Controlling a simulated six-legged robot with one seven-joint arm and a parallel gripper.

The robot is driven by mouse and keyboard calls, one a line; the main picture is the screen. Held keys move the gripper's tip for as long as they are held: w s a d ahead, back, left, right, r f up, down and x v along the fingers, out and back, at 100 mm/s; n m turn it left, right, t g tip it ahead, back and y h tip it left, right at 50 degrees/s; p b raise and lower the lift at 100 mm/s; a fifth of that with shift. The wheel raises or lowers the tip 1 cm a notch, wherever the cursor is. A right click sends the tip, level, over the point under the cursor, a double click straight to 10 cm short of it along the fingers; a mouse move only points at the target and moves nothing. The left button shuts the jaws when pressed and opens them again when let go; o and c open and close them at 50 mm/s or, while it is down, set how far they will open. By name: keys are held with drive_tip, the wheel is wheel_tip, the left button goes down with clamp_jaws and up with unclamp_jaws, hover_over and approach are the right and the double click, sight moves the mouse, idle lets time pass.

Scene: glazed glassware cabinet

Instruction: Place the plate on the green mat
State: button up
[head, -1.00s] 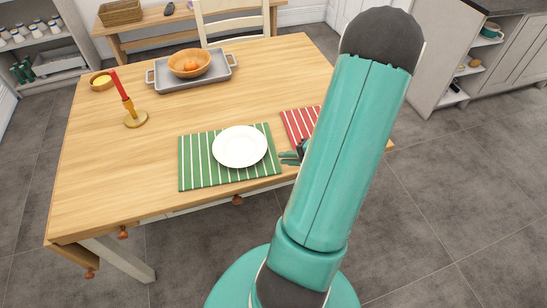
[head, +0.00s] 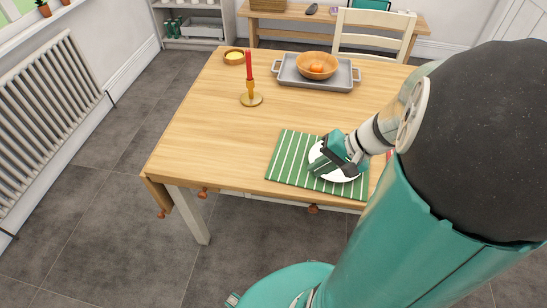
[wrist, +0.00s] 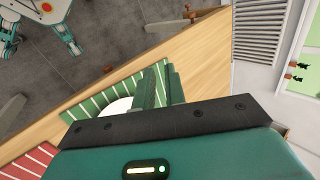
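The white plate (head: 338,177) rests on the green striped mat (head: 287,160) near the table's front edge, partly hidden by my gripper. My gripper (head: 331,168) is over the plate in the head view, its fingers spread apart. In the wrist view the two green fingers (wrist: 160,88) show a gap between them with nothing held. The plate (wrist: 115,107) appears beside the fingers there, on the green mat (wrist: 90,104). I cannot tell whether the fingers touch the plate.
A red striped mat (wrist: 30,163) lies beside the green one, mostly hidden by my arm in the head view. A candlestick with red candle (head: 250,85), a grey tray (head: 320,80) with an orange bowl (head: 317,65), and a small yellow-filled bowl (head: 234,57) stand farther back. The table's left side is clear.

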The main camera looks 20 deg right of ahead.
drive_tip(key=s+a+r+n+t+h, duration=0.1)
drive_tip(key=s+a+r+n+h, duration=0.2)
drive_tip(key=a+r, duration=1)
drive_tip(key=a+n+h, duration=0.1)
drive_tip(key=n+h, duration=0.2)
drive_tip(key=n, duration=0.2)
drive_tip(key=shift+s+r, duration=0.15)
drive_tip(key=shift+r, duration=0.25)
